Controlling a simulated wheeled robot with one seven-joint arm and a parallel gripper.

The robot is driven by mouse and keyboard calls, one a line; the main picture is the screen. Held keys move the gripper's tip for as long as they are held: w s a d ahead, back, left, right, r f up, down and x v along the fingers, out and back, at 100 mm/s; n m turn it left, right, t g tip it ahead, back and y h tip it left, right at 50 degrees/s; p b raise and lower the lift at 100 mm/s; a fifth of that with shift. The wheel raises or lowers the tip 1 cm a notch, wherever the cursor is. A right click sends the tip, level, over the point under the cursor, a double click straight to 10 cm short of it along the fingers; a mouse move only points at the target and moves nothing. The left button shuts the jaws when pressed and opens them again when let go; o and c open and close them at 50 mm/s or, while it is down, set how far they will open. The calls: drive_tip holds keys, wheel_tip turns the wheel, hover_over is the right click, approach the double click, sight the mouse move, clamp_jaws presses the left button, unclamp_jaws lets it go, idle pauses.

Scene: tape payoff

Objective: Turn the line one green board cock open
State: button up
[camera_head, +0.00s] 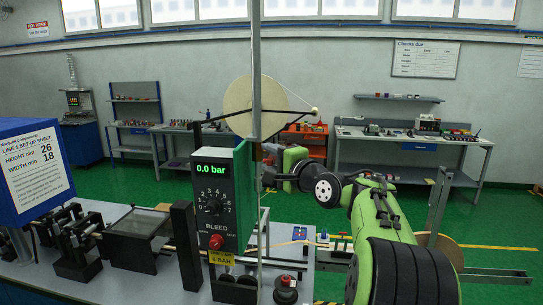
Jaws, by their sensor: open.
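Below the display is a black round dial knob (213,206) with a numbered scale. Lower down, under the word BLEED, is a red cock (216,242) with small lettering on both sides; its exact handle angle is too small to tell. A yellow label (221,257) below reads 5 BAR. My gripper (268,178) is just right of the board, partly hidden by a thin grey post. It is open, apart from the cock, with no held thing visible.
A grey post (257,120) rises beside the board. A dark upright block (186,245) stands close on the left. A pale reel (250,105) is behind. Rollers (76,240) and a blue cabinet (32,170) are at left.

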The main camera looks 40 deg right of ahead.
clamp_jaws()
drive_tip(key=shift+f+b, duration=0.15)
drive_tip(key=shift+b, duration=0.2)
